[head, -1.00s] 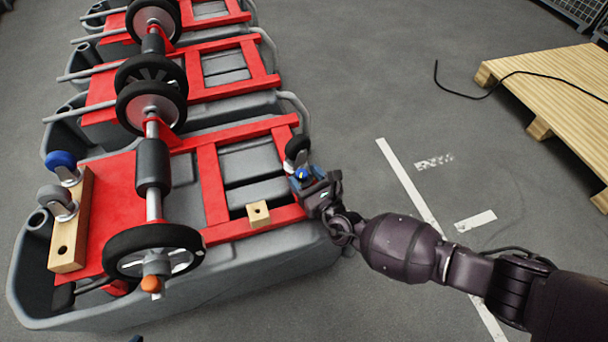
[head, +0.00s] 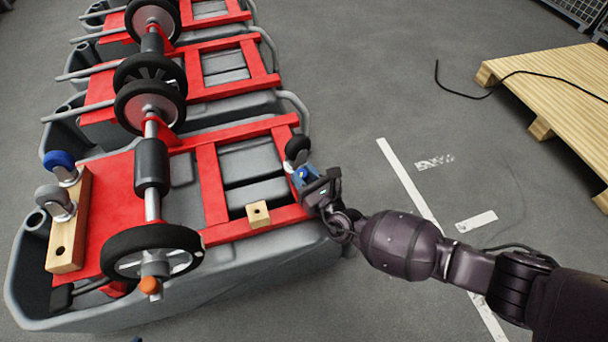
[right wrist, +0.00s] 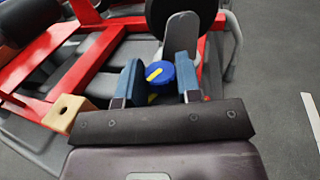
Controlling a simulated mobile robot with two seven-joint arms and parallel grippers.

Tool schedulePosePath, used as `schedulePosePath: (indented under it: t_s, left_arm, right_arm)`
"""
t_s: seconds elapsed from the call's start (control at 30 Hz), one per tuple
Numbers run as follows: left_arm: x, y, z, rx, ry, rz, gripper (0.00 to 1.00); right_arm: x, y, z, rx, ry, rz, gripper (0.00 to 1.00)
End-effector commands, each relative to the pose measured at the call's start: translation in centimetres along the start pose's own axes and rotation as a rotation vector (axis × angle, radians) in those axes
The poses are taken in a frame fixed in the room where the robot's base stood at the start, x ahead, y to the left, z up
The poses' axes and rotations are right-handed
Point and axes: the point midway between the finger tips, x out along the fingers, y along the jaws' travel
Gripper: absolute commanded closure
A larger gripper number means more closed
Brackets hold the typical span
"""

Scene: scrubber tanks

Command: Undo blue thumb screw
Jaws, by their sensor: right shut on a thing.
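The blue thumb screw (right wrist: 160,72) has a round blue head with a yellow mark and sits by the caster at the corner of the nearest tank's red frame (head: 212,185). My right gripper (right wrist: 158,68) has its blue fingers on either side of the screw head and is shut on it. In the head view the right gripper (head: 307,178) reaches the same corner from the right, and its fingers and body mostly hide the screw. My left gripper is not in view.
A black-wheeled caster (head: 297,149) stands just beyond the gripper. A small wooden block (head: 258,213) lies on the red frame to the left. More grey tanks stand behind. A wooden pallet (head: 550,85) with a black cable is at the right. The floor between is clear.

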Motion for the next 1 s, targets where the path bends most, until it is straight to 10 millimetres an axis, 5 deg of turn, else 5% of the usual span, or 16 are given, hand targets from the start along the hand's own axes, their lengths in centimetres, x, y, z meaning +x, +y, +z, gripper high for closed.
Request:
schedulePosePath:
  t_s: [0.4,1.0]
  left_arm:
    - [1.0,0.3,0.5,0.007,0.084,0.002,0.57]
    - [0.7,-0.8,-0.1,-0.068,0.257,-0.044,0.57]
  right_arm:
    - [-0.3,-0.1,-1.4,0.007,0.011,0.196,0.91]
    - [0.1,-0.6,-0.2,-0.003,0.004,0.469,0.91]
